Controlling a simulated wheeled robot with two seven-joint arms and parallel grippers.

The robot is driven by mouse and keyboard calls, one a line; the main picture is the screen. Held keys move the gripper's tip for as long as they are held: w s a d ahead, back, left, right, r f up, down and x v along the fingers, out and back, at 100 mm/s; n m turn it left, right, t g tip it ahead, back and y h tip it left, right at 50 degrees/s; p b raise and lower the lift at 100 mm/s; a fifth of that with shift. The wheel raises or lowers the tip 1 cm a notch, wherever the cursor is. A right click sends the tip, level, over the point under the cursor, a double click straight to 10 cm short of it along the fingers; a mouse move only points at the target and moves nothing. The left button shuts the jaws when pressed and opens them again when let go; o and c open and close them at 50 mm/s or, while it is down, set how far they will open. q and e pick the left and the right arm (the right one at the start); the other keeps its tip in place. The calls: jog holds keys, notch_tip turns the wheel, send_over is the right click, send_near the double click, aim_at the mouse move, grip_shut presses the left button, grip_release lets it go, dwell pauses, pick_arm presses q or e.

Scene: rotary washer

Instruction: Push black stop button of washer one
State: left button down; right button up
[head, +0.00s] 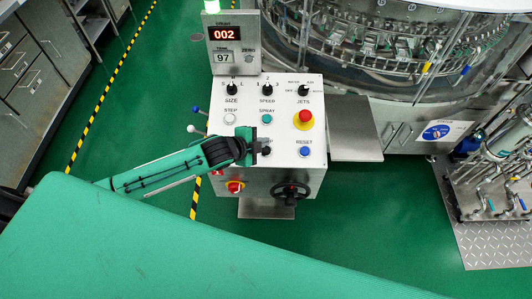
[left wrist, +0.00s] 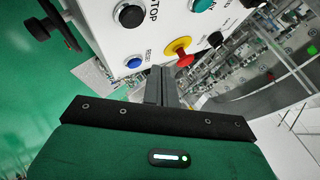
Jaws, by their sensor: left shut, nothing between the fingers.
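The washer's white control panel (head: 285,90) stands in the middle of the head view. The black stop button (head: 266,151) is low on it, partly covered by my left gripper (head: 261,145). In the left wrist view the black stop button (left wrist: 130,14) is at the top, beside the letters "TOP". My left gripper (left wrist: 161,72) is shut and empty there. Its fingertips appear below the yellow-and-red emergency button and right of the blue reset button. I cannot tell whether the fingers touch the panel. My right gripper is in neither view.
The blue reset button (head: 305,152) and red emergency button (head: 303,118) are close by on the right. The teal spray button (head: 267,118) is above. A red knob (head: 235,187) and black handwheel (head: 290,193) are on the front. A metal shelf (head: 352,128) juts out right.

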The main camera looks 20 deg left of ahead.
aim_at(266, 150)
pick_arm(q)
jog(key=f+b, duration=0.1)
jog(key=f, duration=0.1)
jog(key=w+f+b, duration=0.1)
jog(key=f+b, duration=0.1)
jog(key=shift+w+a+f, duration=0.1)
jog(key=shift+a+f, duration=0.1)
jog(key=shift+f, duration=0.1)
jog(key=shift+w+f, duration=0.15)
jog(key=shift+f, duration=0.25)
dwell(0.4)
dwell(0.9)
jog(key=shift+f, duration=0.4)
